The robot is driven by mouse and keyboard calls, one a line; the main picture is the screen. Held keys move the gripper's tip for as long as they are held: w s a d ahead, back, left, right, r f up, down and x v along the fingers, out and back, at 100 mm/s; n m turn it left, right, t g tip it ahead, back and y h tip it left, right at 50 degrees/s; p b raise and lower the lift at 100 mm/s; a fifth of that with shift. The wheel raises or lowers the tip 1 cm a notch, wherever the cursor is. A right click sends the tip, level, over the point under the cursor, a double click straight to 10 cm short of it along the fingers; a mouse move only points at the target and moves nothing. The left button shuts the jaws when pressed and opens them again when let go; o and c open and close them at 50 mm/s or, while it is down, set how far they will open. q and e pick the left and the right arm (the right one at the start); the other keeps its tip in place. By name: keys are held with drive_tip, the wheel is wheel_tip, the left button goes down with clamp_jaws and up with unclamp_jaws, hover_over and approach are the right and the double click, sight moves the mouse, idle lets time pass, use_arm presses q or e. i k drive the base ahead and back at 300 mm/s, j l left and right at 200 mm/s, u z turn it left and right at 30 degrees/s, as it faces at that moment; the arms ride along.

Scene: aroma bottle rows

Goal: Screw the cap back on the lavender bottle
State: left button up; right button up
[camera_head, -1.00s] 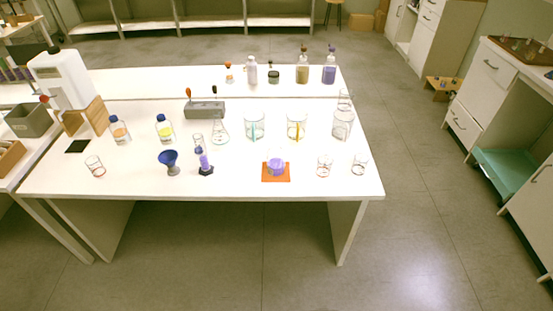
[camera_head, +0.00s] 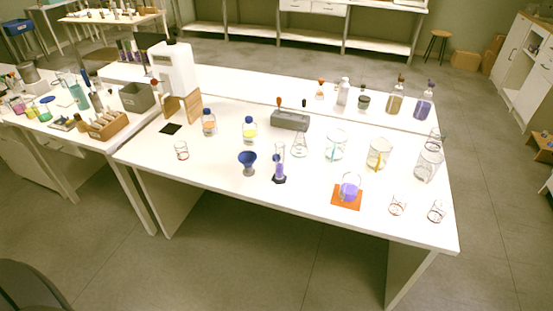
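A bottle with purple liquid and a purple top (camera_head: 424,105) stands upright at the back right of the white table. A pale lilac-white bottle (camera_head: 343,92) stands further left in the same row. No label is readable, so I cannot tell which is the lavender bottle. I cannot make out a loose cap. A small dark jar (camera_head: 364,101) and a small orange-topped bottle (camera_head: 320,90) share the row. Neither gripper is in view.
A cluttered side table stands left. The floor (camera_head: 260,255) in front is clear.

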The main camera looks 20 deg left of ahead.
sight(351, 182)
drive_tip(key=i+l+u, duration=0.15)
drive_tip(key=l, duration=0.25)
drive_tip(key=i+l+u, duration=0.2)
drive_tip(key=l, duration=0.3)
drive_tip(key=i+l+u, duration=0.15)
drive_tip(key=l, duration=0.3)
drive_tip(key=i+l+u, duration=0.15)
drive_tip(key=l, duration=0.35)
drive_tip(key=i+l+u, duration=0.2)
drive_tip(key=l, duration=0.3)
drive_tip(key=l+u, duration=0.15)
drive_tip(key=l, duration=0.35)
